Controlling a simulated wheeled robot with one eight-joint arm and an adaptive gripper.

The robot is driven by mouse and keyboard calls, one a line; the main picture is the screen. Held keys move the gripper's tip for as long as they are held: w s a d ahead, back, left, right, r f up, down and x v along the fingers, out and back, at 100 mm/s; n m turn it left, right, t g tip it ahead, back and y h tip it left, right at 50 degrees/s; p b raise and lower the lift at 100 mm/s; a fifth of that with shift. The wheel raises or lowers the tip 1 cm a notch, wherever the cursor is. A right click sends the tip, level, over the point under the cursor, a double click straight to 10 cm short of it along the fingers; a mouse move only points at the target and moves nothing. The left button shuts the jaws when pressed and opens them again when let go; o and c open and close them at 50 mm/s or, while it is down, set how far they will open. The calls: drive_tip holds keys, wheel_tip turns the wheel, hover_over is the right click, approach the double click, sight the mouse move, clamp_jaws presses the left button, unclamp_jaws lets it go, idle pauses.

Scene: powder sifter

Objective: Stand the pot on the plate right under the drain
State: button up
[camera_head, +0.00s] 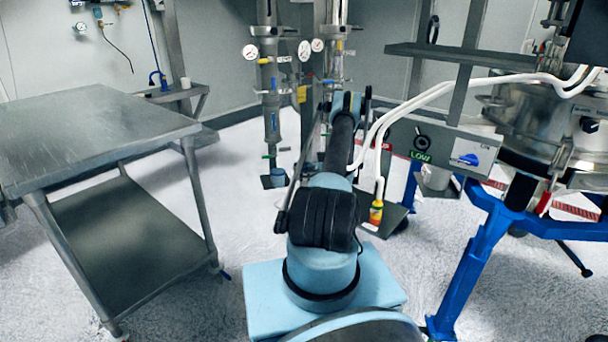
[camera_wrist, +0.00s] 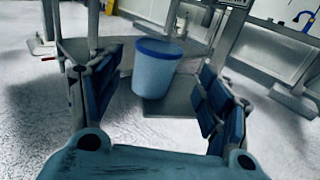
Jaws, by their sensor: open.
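The pot (camera_wrist: 157,70) is pale blue with a darker blue rim and stands upright in the wrist view. A grey plate (camera_wrist: 180,104) shows beneath and beside it. My gripper (camera_wrist: 160,64) is open, its blue-padded fingers on either side of the pot with gaps showing. In the head view, a small bluish pot (camera_head: 279,175) shows low by a dark plate (camera_head: 266,183), below the narrow lower end of a metal column, perhaps the drain (camera_head: 272,155). Exact alignment is unclear. In the head view my arm mostly hides my gripper.
A steel table (camera_head: 90,135) with a lower shelf stands at left. A blue-framed machine (camera_head: 480,260) with a LOW panel stands at right.

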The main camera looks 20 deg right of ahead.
sight(278, 178)
drive_tip(key=a, duration=0.4)
drive_tip(key=w+a, duration=0.1)
drive_tip(key=a, duration=0.4)
drive_tip(key=w+a, duration=0.1)
drive_tip(key=a, duration=0.4)
drive_tip(key=shift+w+a, duration=0.2)
drive_tip(key=shift+w, duration=0.05)
drive_tip(key=shift+c, duration=0.5)
drive_tip(key=c, duration=0.9)
